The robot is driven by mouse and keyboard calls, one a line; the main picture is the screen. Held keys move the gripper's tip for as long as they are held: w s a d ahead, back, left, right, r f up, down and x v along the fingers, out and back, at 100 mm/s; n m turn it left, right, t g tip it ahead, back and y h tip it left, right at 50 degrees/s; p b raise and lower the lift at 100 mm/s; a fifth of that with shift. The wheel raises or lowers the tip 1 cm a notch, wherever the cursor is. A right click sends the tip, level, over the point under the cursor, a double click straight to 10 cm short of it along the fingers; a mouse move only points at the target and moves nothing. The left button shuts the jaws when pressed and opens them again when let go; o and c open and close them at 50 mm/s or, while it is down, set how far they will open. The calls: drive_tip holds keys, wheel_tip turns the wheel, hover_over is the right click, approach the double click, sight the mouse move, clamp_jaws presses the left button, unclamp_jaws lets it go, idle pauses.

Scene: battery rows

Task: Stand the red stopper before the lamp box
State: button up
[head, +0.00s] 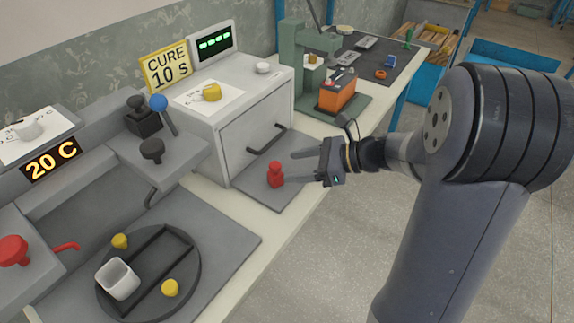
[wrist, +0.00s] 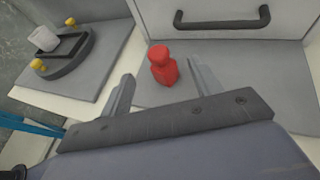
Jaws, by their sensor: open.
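The red stopper (head: 276,174) stands upright on a grey mat (head: 262,193) in front of the lamp box (head: 243,125), a pale grey box with a dark handle on its shut door. My gripper (head: 291,167) is open and empty, its fingers pointing at the stopper from the right in the head view. In the wrist view the red stopper (wrist: 162,66) shows between and just beyond the two finger tips, with no visible contact. The box's front and handle (wrist: 222,18) are behind it. Whether the tips reach alongside the stopper is hard to tell.
Left of the mat is a round dark tray (head: 190,294) with a white cup (head: 118,279) and yellow stoppers (head: 170,288). A green press (head: 305,65) with an orange battery (head: 337,92) stands right of the box. Open floor lies right of the bench edge.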

drive_tip(key=v, duration=0.8)
drive_tip(key=shift+d+p, duration=0.15)
drive_tip(key=shift+p, duration=0.25)
